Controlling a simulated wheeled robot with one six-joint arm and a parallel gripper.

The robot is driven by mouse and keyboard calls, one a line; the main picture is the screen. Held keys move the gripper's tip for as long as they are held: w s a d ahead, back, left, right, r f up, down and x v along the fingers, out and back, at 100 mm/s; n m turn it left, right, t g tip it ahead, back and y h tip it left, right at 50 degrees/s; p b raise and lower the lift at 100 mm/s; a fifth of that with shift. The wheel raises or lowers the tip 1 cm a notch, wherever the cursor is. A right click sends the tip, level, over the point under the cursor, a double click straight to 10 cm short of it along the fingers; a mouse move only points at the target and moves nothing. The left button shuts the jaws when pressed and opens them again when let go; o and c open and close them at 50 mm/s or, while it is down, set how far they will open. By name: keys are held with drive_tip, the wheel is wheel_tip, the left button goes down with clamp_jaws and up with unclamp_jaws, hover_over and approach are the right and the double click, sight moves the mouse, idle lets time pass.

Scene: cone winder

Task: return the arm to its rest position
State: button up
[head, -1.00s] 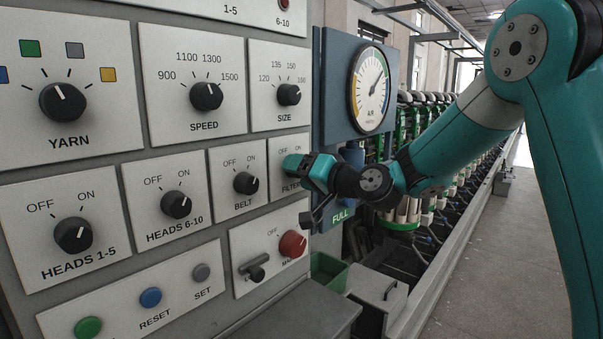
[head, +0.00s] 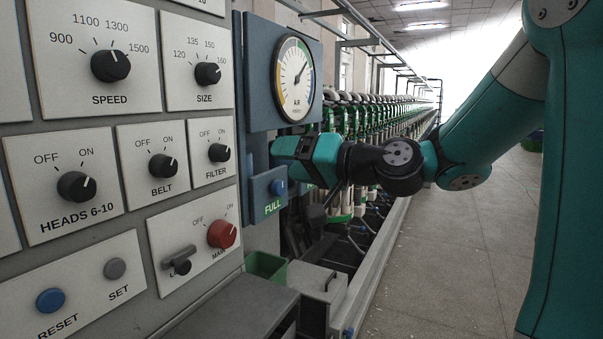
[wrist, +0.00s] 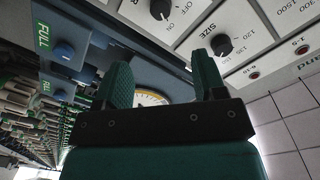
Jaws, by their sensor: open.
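My gripper (wrist: 163,85) shows in the wrist view as two teal fingers set well apart, with nothing between them. In the head view my teal and black arm reaches in from the right. Its wrist end stands in front of the winder row, just right of the control panel and below the air gauge (head: 295,78). The fingertips are hard to make out in the head view. The gripper appears apart from the panel knobs, including the FILTER knob (head: 219,152).
The control panel (head: 135,115) with knobs and buttons fills the left. A blue FULL box (head: 267,195) sticks out close below my gripper. A green bin (head: 266,266) and a grey cabinet top (head: 225,310) lie lower. The aisle floor (head: 440,270) at right is clear.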

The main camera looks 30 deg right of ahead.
drive_tip(key=shift+v, duration=0.9)
drive_tip(key=s+a+f+n+g+y, duration=0.1)
drive_tip(key=s+a+f+n+g, duration=0.3)
drive_tip(key=a, duration=0.4)
drive_tip(key=s+a+f+n+g+h, duration=0.2)
drive_tip(key=s+f+g, duration=0.3)
drive_tip(key=s, duration=0.3)
drive_tip(key=s+a+f+n+g+h+p, duration=0.1)
drive_tip(key=s+a+f+n+g+h, duration=0.2)
drive_tip(key=s, duration=0.6)
wheel_tip(320, 180, down, 3)
drive_tip(key=a+n+g, duration=0.1)
drive_tip(key=g, duration=0.2)
drive_tip(key=shift+s+a, duration=0.2)
drive_tip(key=shift+a, duration=0.05)
drive_tip(key=shift+r, duration=0.15)
